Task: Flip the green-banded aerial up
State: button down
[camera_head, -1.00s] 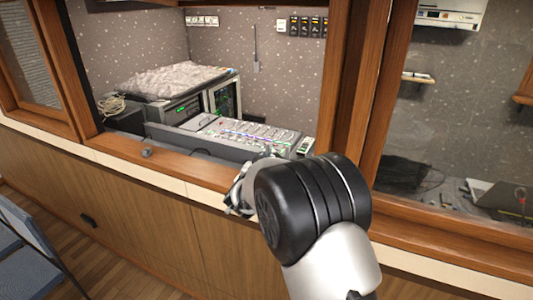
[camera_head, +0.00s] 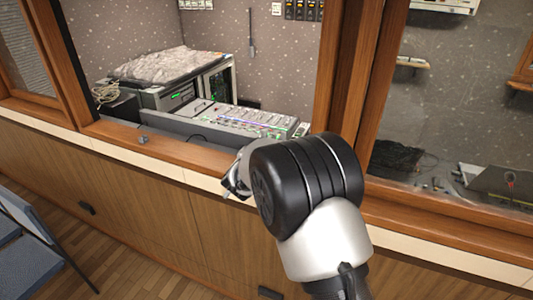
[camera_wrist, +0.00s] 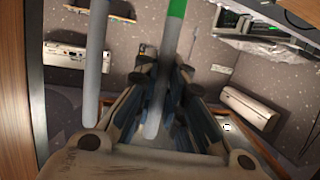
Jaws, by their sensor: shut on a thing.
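In the wrist view, the green-banded aerial (camera_wrist: 166,70) is a pale grey rod with a green band near the top edge. It runs down between the fingers of my gripper (camera_wrist: 163,75), which are shut on it. Its rounded lower end shows close to the palm. A second pale rod (camera_wrist: 95,75) stands to the left, apart from the fingers. In the head view, my gripper (camera_head: 236,182) is mostly hidden behind my black wrist, low at the wooden window ledge. I cannot make out the aerials there.
A wooden ledge (camera_head: 182,160) runs below the window opening. Behind it sit a fader console (camera_head: 235,121) and a rack unit (camera_head: 185,95). A thick wooden post (camera_head: 350,80) stands behind my arm. A blue chair (camera_head: 25,235) is at lower left.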

jog(key=shift+w+d+r, duration=0.1)
jog(key=shift+w+r, duration=0.05)
jog(key=shift+r, duration=0.4)
jog(key=c, duration=2)
grip_release()
jog(key=o, duration=0.4)
jog(key=shift+f, duration=0.3)
jog(key=shift+c, duration=0.2)
jog(key=shift+s, duration=0.25)
jog(key=v, duration=1.2)
jog(key=shift+s, duration=0.3)
jog(key=shift+r, duration=0.15)
